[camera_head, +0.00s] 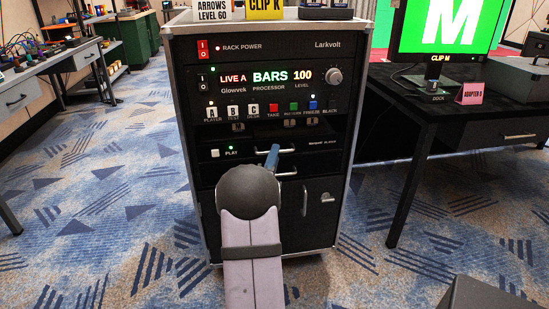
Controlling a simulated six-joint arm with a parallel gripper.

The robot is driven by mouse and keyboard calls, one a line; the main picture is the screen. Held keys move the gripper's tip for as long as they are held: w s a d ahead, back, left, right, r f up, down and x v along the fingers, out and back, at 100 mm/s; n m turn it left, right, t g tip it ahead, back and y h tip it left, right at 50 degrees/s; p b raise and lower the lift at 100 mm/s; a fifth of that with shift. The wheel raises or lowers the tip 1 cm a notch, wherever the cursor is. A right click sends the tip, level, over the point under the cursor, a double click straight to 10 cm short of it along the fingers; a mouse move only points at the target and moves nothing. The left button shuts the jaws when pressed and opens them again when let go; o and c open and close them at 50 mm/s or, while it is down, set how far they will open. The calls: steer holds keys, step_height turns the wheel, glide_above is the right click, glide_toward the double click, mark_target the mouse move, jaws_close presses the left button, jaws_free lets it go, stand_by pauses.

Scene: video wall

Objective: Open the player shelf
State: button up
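The player shelf (240,153) is a black rack panel with a white button and a lit PLAY label, in the lower part of the rack. Its silver handle (287,151) shows at the middle, partly hidden. My arm rises from the bottom of the view and its dark round joint covers the area below the shelf. A blue-grey part of my gripper (272,157) shows beyond the joint, at or right beside the handle's left end. Its fingers are mostly hidden, so I cannot tell whether they touch or grip the handle. The shelf looks roughly flush with the rack front.
The rack (182,120) has a processor panel (265,85) above the shelf and a lower door (319,210) with handles below. A black desk (425,110) with a monitor (435,28) stands at right. A workbench (45,65) stands at left. Carpet around the rack is clear.

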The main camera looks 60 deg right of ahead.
steer(key=shift+w+d, duration=0.15)
steer(key=shift+d, duration=0.35)
jaws_close()
steer(key=shift+a, duration=0.1)
steer(key=s+a+b, duration=0.2)
steer(key=s+a, duration=0.7)
steer(key=shift+s+a, duration=0.2)
steer(key=shift+s, duration=0.1)
steer(key=shift+r, duration=0.1)
jaws_free()
